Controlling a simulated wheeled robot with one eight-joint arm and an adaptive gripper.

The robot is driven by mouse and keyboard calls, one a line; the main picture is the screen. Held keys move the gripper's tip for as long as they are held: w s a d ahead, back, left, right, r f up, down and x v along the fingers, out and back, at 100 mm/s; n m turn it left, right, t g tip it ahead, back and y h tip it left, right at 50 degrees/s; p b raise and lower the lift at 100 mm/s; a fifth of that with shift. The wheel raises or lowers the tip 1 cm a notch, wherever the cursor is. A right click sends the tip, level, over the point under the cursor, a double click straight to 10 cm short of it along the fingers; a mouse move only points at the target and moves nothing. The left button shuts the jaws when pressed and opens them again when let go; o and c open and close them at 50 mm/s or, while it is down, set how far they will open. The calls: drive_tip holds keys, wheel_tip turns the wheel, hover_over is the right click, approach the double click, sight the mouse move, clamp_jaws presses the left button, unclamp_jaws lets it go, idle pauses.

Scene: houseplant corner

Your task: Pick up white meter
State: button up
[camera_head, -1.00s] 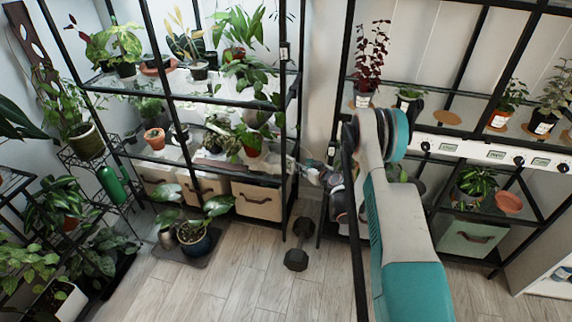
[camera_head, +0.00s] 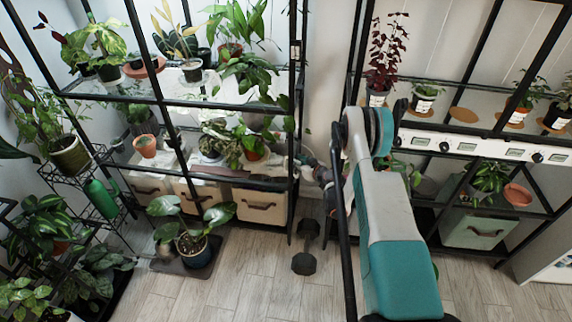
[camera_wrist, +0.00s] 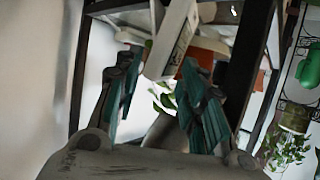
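My gripper (camera_wrist: 160,75) is open in the wrist view, with teal finger pads on both sides and nothing clearly between them. A white, box-like piece (camera_wrist: 172,40) lies ahead of the fingertips and may be the white meter; its face is too blurred to read. In the head view my gripper (camera_head: 303,160) is small and partly hidden, beside the right end of the left rack's middle shelf. I cannot tell there whether it touches anything. The head view also shows a white strip (camera_head: 490,148) with several displays and black knobs along the right rack's shelf edge.
The left rack's black post (camera_head: 294,190) stands close beside my gripper. Potted plants and fabric bins (camera_head: 258,203) fill that rack. A dark dumbbell (camera_head: 305,262) and a blue-potted plant (camera_head: 195,250) stand on the floor. The wooden floor in front is mostly clear.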

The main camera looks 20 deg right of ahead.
drive_tip(key=shift+w+f, duration=0.2)
drive_tip(key=shift+w, duration=0.25)
drive_tip(key=shift+r, duration=0.1)
drive_tip(key=shift+c, duration=0.2)
clamp_jaws()
